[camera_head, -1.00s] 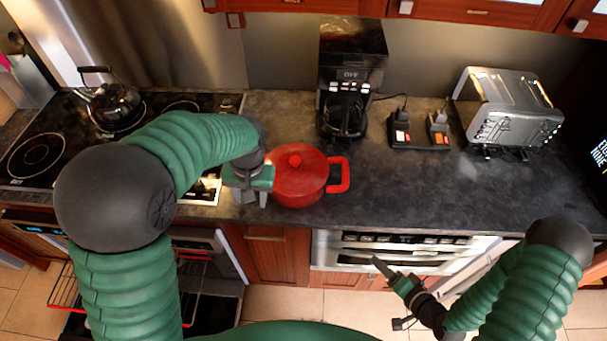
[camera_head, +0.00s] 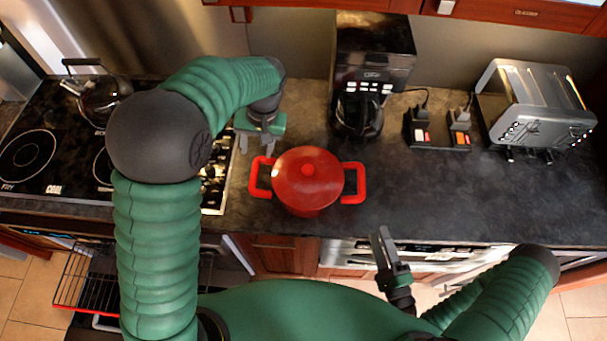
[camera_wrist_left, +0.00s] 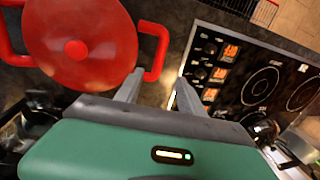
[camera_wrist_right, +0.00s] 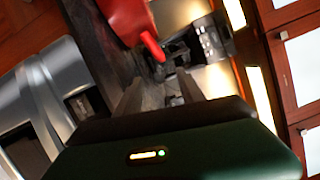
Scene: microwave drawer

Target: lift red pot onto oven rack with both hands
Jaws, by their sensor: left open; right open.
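The red pot (camera_head: 307,181) with its lid on stands on the dark counter, a red handle on each side. My left gripper (camera_head: 257,150) is open and empty, just behind and beside the pot's left handle (camera_head: 260,176). In the left wrist view the pot (camera_wrist_left: 85,45) fills the upper left, and its handle (camera_wrist_left: 157,50) lies just beyond the open fingers (camera_wrist_left: 158,92). My right gripper (camera_head: 382,240) is open and empty, in front of the counter edge and below the pot's right handle (camera_head: 354,184). The right wrist view shows part of the pot (camera_wrist_right: 127,15). The oven rack (camera_head: 85,278) is at lower left.
The coffee maker (camera_head: 369,75) stands behind the pot. A black charger base (camera_head: 436,132) and a silver toaster (camera_head: 535,108) stand to the right. The stove (camera_head: 60,150) with a kettle (camera_head: 103,98) is at left.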

